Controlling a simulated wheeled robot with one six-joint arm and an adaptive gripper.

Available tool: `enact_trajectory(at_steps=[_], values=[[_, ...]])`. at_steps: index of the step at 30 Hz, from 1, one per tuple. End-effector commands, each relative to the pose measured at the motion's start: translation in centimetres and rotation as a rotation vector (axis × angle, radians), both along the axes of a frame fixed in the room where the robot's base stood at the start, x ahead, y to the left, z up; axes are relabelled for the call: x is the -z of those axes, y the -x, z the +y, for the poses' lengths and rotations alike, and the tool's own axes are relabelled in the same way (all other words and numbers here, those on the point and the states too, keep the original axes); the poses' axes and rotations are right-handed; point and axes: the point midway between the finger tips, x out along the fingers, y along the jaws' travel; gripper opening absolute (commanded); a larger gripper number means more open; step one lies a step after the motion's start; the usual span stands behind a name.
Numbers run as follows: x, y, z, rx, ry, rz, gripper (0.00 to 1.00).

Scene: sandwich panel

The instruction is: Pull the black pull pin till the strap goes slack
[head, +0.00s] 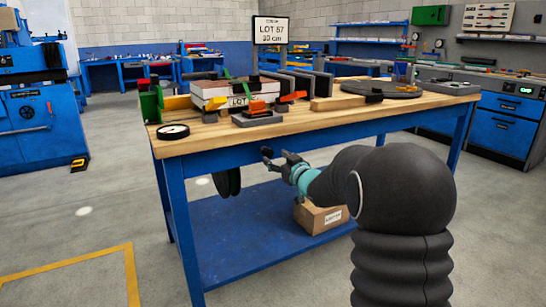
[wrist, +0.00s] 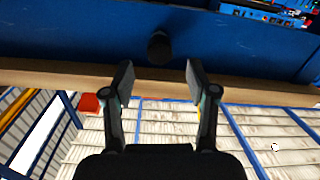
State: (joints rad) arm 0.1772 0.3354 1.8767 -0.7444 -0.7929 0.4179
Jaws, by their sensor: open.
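A round black knob, which looks like the pull pin (wrist: 159,48), stands out from the blue front rail of the workbench. In the head view the pin (head: 267,153) is a small dark shape just beyond my gripper (head: 280,161). In the wrist view my gripper (wrist: 160,75) is open and empty, its fingers apart on either side of the line to the pin. The pin appears a little beyond the fingertips, not gripped. A green strap (head: 227,73) shows at the labelled white stack on the bench top; how tight it is, I cannot tell.
The workbench (head: 335,123) has a wooden top with an orange-handled device (head: 258,106), a round dial (head: 173,131) and a dark disc (head: 381,88). A dark reel (head: 228,182) hangs below the rail. A cardboard box (head: 320,217) sits on the lower shelf. Floor in front is clear.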

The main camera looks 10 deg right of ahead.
Motion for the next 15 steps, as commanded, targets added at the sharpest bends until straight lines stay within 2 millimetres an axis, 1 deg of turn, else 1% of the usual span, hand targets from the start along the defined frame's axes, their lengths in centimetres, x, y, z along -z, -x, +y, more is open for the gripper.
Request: enact_trajectory(at_steps=[1,3,9,12,15], values=[[-0.1,1.1,-0.5,0.003,0.001,-0.001,0.58],[-0.1,2.5,-0.9,0.002,0.001,-0.001,0.58],[0.0,5.8,-2.0,0.002,0.001,0.000,0.58],[0.0,6.9,-2.5,0.002,0.001,0.000,0.58],[0.0,7.6,-2.6,0.001,0.001,0.000,0.58]])
